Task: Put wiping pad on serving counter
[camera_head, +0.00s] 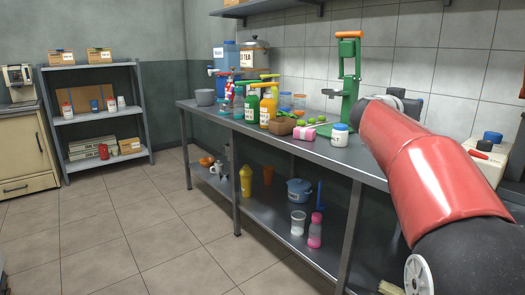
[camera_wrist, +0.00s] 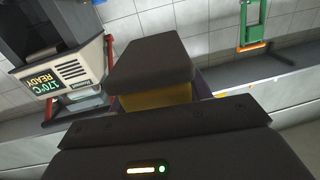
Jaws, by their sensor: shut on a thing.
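In the wrist view my gripper (camera_wrist: 152,90) is shut on a yellow block (camera_wrist: 158,96), which looks like the wiping pad. Only a narrow yellow strip shows; dark gripper parts hide most of it. In the head view my red arm reaches along the right side, and neither the gripper nor the held block can be made out. A long grey steel counter (camera_head: 318,152) runs along the tiled wall, and it may be the serving counter. Its near right part is hidden behind my arm.
A fryer-like machine with a "170°C READY" display (camera_wrist: 62,67) shows in the wrist view. A grey shelf (camera_head: 97,118) stands left. Tiled floor (camera_head: 120,230) is clear.

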